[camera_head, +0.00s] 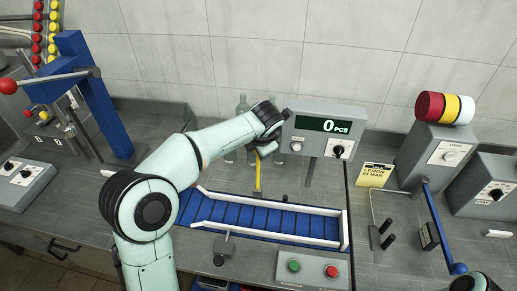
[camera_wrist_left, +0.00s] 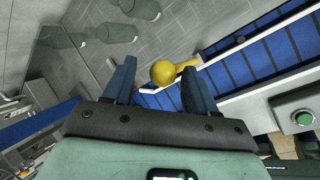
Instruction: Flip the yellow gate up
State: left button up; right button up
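The yellow gate (camera_head: 258,180) shows in the head view as a narrow yellow strip at the back edge of the blue conveyor (camera_head: 270,219), just below my left gripper (camera_head: 264,149). In the left wrist view, the gate's round yellow knob (camera_wrist_left: 161,72) shows between and just beyond the fingertips of my left gripper (camera_wrist_left: 158,80). Its fingers are spread, with visible space on both sides of the knob. I cannot tell whether either finger touches it. The gripper partly hides the gate's upper end in the head view.
A grey counter box reading 0 PCS (camera_head: 326,126) stands close to the right of my left gripper. A button box (camera_head: 312,268) is in front of the conveyor. A blue lever (camera_head: 440,230) is at the right.

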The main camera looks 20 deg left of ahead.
pick_arm(q)
jog(key=v, duration=1.1)
jog(key=shift+d, duration=0.1)
